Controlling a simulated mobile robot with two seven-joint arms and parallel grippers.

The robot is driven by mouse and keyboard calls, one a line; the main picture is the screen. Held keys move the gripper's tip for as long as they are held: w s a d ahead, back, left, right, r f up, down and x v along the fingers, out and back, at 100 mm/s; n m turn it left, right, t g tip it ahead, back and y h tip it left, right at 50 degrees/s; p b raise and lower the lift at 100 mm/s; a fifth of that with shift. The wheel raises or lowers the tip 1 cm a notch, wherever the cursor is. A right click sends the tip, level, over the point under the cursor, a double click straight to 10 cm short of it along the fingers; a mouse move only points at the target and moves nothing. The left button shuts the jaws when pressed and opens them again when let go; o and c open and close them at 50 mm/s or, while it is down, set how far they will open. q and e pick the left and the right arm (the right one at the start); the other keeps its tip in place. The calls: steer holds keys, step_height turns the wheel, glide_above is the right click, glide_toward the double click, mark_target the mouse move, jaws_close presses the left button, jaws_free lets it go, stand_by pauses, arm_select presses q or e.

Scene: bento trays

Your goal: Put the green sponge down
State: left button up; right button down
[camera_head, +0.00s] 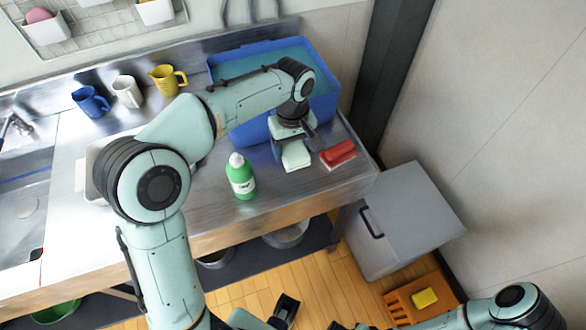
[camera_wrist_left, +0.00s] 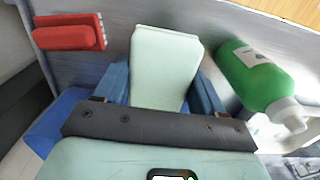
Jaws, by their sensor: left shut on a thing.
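The green sponge (camera_head: 297,156) is a pale green block with a nearly white face. My left gripper (camera_head: 292,143) is shut on it, low over the right part of the metal counter. In the left wrist view the sponge (camera_wrist_left: 165,68) sits between the blue fingers of my left gripper (camera_wrist_left: 160,95) and sticks out past them. I cannot tell whether the sponge touches the counter.
A red brush (camera_head: 339,154) lies right of the sponge, and a green bottle (camera_head: 241,177) stands to its left. A blue tub (camera_head: 326,103) of water is behind. The counter (camera_head: 290,190) is clear in front. Several mugs stand at the back left.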

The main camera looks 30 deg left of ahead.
mark_target(293, 146)
arm_select(q)
step_height(293, 146, down, 9)
steer(key=shift+w+r+b, duration=0.1)
steer(key=shift+b, duration=0.4)
steer(key=shift+f, duration=0.2)
steer(key=o, duration=1)
steer(key=shift+r, duration=0.1)
steer(key=shift+r, duration=0.3)
step_height(293, 146, up, 12)
steer(key=shift+f+p, duration=0.2)
steer(key=shift+p, duration=0.7)
